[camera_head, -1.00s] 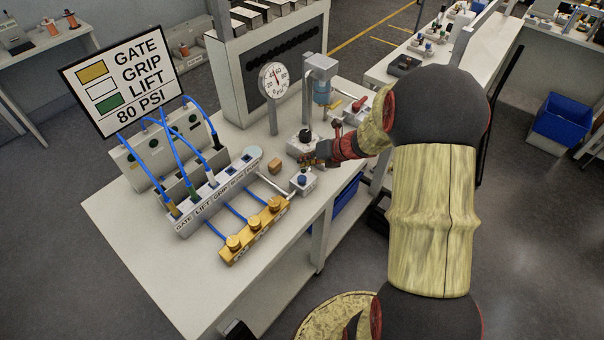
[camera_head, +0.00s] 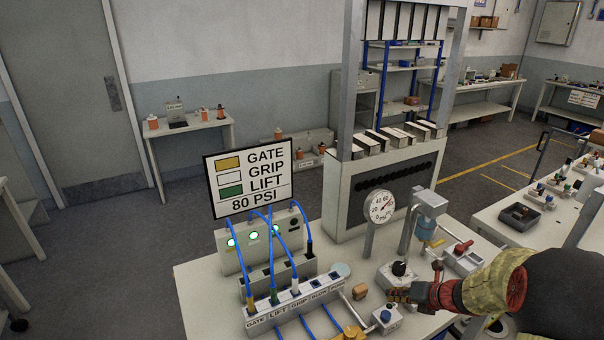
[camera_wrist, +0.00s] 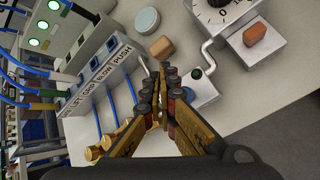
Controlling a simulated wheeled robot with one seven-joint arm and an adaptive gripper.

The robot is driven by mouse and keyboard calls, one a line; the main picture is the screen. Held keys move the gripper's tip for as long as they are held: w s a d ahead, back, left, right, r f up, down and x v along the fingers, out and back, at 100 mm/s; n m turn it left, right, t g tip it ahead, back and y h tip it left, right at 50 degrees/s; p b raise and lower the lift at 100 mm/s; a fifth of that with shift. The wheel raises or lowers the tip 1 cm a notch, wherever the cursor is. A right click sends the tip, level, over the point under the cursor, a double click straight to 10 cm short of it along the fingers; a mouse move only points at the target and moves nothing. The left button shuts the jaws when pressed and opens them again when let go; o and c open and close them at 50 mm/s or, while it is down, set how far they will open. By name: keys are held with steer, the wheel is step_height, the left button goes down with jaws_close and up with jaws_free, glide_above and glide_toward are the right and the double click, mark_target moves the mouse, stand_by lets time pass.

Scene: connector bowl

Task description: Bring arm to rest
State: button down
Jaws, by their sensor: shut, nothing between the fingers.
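My gripper (camera_head: 400,294) is at the right of the bench in the head view, beside the dial box (camera_head: 396,274) and above the small block with a blue button (camera_head: 386,316). In the wrist view my gripper (camera_wrist: 163,84) has its fingers together with nothing between them. The blue-button block (camera_wrist: 200,90) lies just right of the fingertips there; whether they touch it I cannot tell. My arm reaches in from the right edge of the head view.
A labelled manifold (camera_head: 290,306) with blue hoses stands left of my gripper. Behind it is a panel with lit green lamps (camera_head: 230,254). A sign (camera_head: 250,181) reads GATE, GRIP, LIFT, 80 PSI. A pressure gauge (camera_head: 380,207) stands behind my gripper. A tan block (camera_head: 360,291) lies nearby.

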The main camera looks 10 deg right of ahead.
steer(key=shift+a+n, duration=0.1)
steer(key=shift+n, duration=0.6)
steer(key=s+a+r+n+g, duration=0.2)
steer(key=s+a+n+g, duration=0.45)
steer(key=s+n, duration=0.9)
steer(key=s+a+r+n+t+h+b, duration=0.1)
steer(key=s+a+r+n+t+h, duration=0.1)
steer(key=s+a+r+n, duration=0.3)
steer(key=s+a+r+n+t+h+b, duration=0.2)
steer(key=s+a+r+n, duration=0.3)
steer(key=r+n, duration=0.7)
steer(key=s+n, duration=0.2)
steer(key=n, duration=0.3)
steer(key=shift+s+a, duration=0.15)
steer(key=shift+a, duration=0.15)
steer(key=shift+n, duration=0.25)
stand_by(2.2)
